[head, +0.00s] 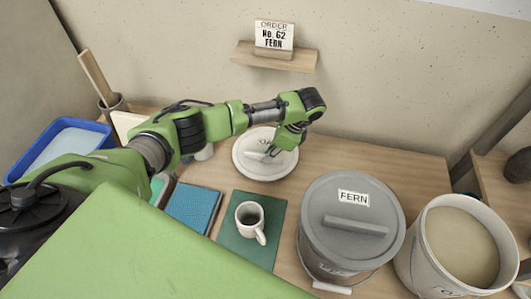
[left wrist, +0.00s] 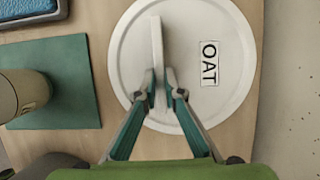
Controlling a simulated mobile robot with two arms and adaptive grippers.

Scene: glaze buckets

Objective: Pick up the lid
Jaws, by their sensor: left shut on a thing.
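A round white lid (head: 242,165) with a raised bar handle lies at the back of the wooden table. In the left wrist view the lid (left wrist: 225,35) shows an "OAT" label beside its handle (left wrist: 157,35). My left gripper (head: 273,150) reaches over the lid from the left. In the left wrist view its fingertips (left wrist: 160,76) are shut on the near end of the handle. I cannot tell whether the lid is clear of the tabletop. An open white bucket (head: 408,262) of beige glaze stands at the right. My right gripper is not in view.
A grey bucket (head: 310,262) with a closed lid labelled "FERN" (head: 353,197) stands at the front right. A white mug (head: 249,220) sits on a green mat (head: 262,262). A small shelf (head: 300,62) holds an order card (head: 273,38) reading "No. 62 FERN". Table is bare right of the lid.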

